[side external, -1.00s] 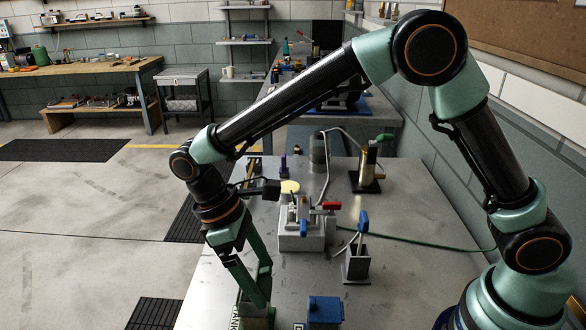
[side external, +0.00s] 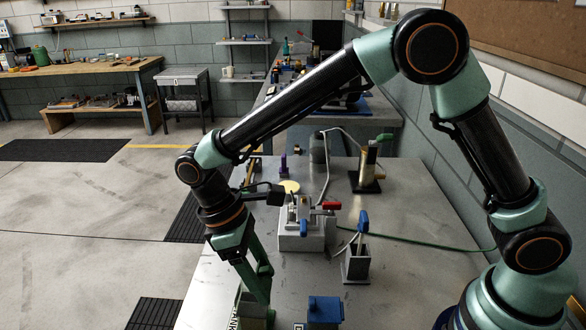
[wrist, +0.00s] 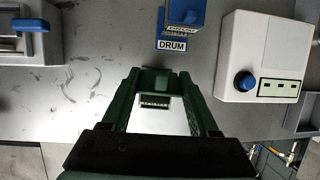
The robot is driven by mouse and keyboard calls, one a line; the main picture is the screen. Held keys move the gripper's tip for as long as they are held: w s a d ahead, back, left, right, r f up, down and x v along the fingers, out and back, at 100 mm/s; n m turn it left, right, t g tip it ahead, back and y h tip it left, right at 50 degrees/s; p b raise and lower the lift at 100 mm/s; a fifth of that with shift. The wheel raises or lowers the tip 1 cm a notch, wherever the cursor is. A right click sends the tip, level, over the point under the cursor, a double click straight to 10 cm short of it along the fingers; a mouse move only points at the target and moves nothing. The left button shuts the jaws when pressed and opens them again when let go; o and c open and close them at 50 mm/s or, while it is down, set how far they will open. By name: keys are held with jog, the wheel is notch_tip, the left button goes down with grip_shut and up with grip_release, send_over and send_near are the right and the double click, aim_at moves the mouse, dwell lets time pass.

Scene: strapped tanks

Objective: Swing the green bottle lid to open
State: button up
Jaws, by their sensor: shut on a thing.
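The green lid (wrist: 156,81) shows in the wrist view between the fingertips of my gripper (wrist: 160,74). The gripper is shut on it. A dark label and a pale face lie below it between the fingers. In the side view my gripper (side external: 263,298) reaches down to the labelled tank (side external: 250,312) at the table's front edge. The fingers and the frame's bottom edge hide much of that tank, so I cannot tell the lid's exact angle.
A blue-topped box (side external: 325,311) stands just right of the tank; the wrist view shows its DRUM label (wrist: 172,44). A white box with a blue button (wrist: 245,82) is farther right. A grey fixture with red and blue handles (side external: 302,232) stands behind. Bare tabletop lies between.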

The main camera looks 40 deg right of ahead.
jog(key=shift+s+d+r+t+y, duration=0.1)
jog(key=shift+s+d+t+y, duration=0.25)
jog(key=shift+t+y, duration=0.45)
jog(key=shift+s+d+t+y, duration=0.2)
jog(key=shift+t+y, duration=0.25)
jog(key=shift+t, duration=0.4)
jog(key=shift+s+d+t+y, duration=0.2)
jog(key=shift+t+y, duration=0.25)
jog(key=shift+t, duration=0.4)
jog(key=o, duration=1.4)
jog(key=r, duration=0.4)
jog(key=s+d+r, duration=0.1)
jog(key=r, duration=0.2)
jog(key=s+r, duration=0.1)
jog(key=r, duration=0.3)
jog(key=shift+d+r, duration=0.15)
jog(key=shift+r, duration=0.2)
jog(key=shift+w+d, duration=0.1)
